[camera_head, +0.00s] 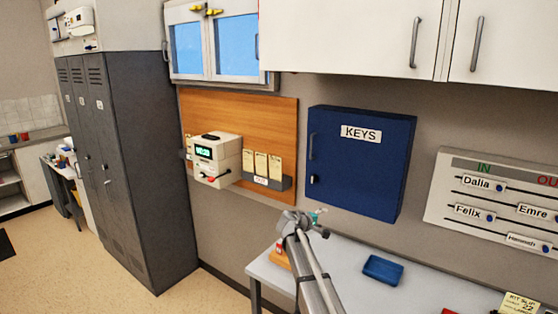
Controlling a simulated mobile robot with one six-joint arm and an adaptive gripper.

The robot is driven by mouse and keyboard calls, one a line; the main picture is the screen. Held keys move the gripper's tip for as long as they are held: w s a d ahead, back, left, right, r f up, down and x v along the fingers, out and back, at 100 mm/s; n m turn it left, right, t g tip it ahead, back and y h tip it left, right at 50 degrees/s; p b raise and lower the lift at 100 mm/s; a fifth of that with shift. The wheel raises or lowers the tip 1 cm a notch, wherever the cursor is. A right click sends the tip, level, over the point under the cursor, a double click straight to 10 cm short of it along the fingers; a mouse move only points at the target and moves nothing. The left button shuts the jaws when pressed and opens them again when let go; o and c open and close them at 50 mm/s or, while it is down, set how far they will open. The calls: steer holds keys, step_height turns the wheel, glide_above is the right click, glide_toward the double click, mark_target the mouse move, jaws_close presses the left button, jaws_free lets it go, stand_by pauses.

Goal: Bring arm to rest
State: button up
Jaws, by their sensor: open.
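My arm reaches up from the bottom centre of the head view, over the front of the pale table (338,262). My gripper (317,218) is at its far end, small and partly hidden by the wrist. It is open, and I see nothing held in it. It shows in front of the grey wall, below and to the left of the blue key cabinet (385,172). I cannot tell how far it is from the wall or the table.
A blue tray (383,269) lies on the table right of my arm. An orange-red object (281,256) is partly hidden left of it. A time clock (214,158) and card rack (262,182) hang on the wooden board. Dark lockers (150,190) stand left, with open floor in front.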

steer(key=s+d+f+m+g+y, duration=0.1)
steer(key=s+d+f+m+g, duration=0.15)
steer(key=s, duration=0.35)
steer(key=s+d+f+m+g+y, duration=0.1)
steer(key=s+d+f, duration=0.15)
steer(key=s, duration=0.35)
steer(key=s+a+f+m+g+y, duration=0.1)
steer(key=s+f+g+y, duration=0.1)
steer(key=s, duration=0.7)
steer(key=s+a+f+m+g+y, duration=0.2)
steer(key=s+f+y, duration=0.1)
steer(key=s, duration=0.6)
steer(key=s+a+f+m+g+y+b, duration=0.1)
steer(key=s+f+g+y, duration=0.1)
steer(key=s, duration=0.8)
steer(key=shift+a+f+y, duration=0.15)
steer(key=shift+f+y, duration=0.55)
steer(key=shift+f, duration=0.15)
steer(key=shift+m, duration=0.25)
